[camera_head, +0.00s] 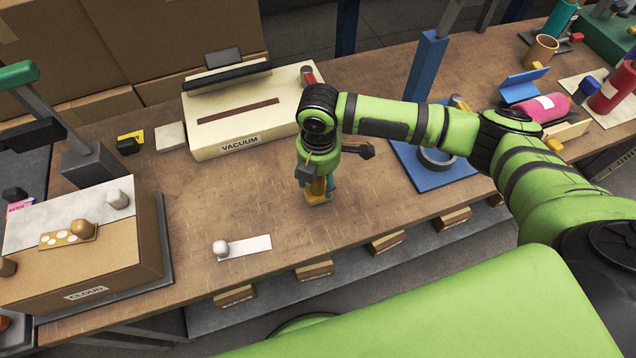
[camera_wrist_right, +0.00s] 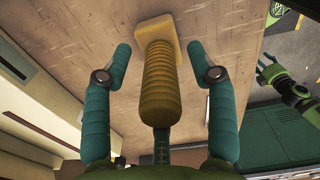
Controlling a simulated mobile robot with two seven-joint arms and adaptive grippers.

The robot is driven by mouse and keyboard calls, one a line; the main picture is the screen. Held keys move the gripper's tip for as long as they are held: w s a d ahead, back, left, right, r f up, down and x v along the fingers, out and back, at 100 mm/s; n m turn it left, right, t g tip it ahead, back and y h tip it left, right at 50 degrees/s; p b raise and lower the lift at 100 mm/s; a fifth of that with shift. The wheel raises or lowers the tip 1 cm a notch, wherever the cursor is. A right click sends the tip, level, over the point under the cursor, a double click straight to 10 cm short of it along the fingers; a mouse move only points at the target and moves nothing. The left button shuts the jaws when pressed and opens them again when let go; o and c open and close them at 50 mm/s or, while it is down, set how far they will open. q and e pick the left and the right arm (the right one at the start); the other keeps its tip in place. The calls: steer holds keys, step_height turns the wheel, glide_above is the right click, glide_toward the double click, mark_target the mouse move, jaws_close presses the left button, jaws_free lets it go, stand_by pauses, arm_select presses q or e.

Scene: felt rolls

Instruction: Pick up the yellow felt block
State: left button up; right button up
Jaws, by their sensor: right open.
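The yellow felt block (camera_head: 314,197) stands on the wooden workbench, under my right gripper (camera_head: 318,186). In the right wrist view the yellow felt block (camera_wrist_right: 172,28) shows a square base, with a ribbed yellow upright part rising towards the camera. My right gripper (camera_wrist_right: 166,75) is open, with a teal finger on each side of this part and a gap on both sides. A teal part behind it is mostly hidden. A green arm with teal fingers, seemingly my left gripper (camera_wrist_right: 272,73), shows small at the right; its opening is unclear.
The cream VACUUM box (camera_head: 225,125) stands just behind and left of my right gripper. A blue stand (camera_head: 440,175) is to the right. A white strip with a knob (camera_head: 243,247) lies at the front left. The CLOUD box (camera_head: 85,265) is far left. Bench around the block is mostly clear.

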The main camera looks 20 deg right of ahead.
steer(key=shift+f, duration=0.95)
jaws_close()
steer(key=shift+r, duration=0.5)
step_height(320, 180, up, 3)
steer(key=shift+w+f+b, duration=0.1)
steer(key=shift+f+b, duration=0.05)
steer(key=shift+b, duration=0.45)
steer(key=s+d+r+b, duration=0.1)
steer(key=s+d+r, duration=0.6)
steer(key=s, duration=0.2)
steer(key=shift+s+r+b, duration=0.15)
steer(key=shift+r+b, duration=0.05)
steer(key=shift+b, duration=0.15)
